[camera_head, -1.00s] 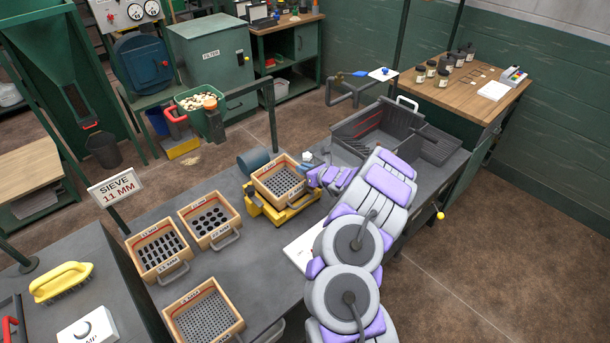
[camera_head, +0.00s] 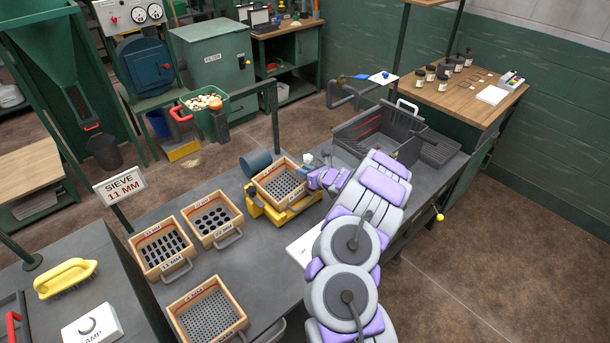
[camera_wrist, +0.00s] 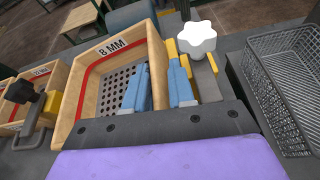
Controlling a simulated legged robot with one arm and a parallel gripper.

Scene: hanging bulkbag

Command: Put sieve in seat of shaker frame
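A wooden-walled sieve (camera_head: 280,183) with a perforated grey floor sits at the yellow shaker frame (camera_head: 262,208). In the wrist view the sieve (camera_wrist: 97,68) carries an "8 MM" label on its far wall. My gripper (camera_head: 312,177) is at the sieve's right side. In the wrist view my blue-fingered gripper (camera_wrist: 158,85) straddles the right wall, one finger inside and one outside, with the wall filling the gap. The near wall is hidden behind my gripper. I cannot tell whether the sieve rests fully down in the seat.
Several other wooden sieves with handles, including one with large round holes (camera_head: 213,219), stand left on the grey bench. A white star knob (camera_wrist: 196,39) stands beside the sieve. A wire basket (camera_wrist: 285,85) is at right. A sign (camera_head: 121,184) reads "SIEVE 11 MM".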

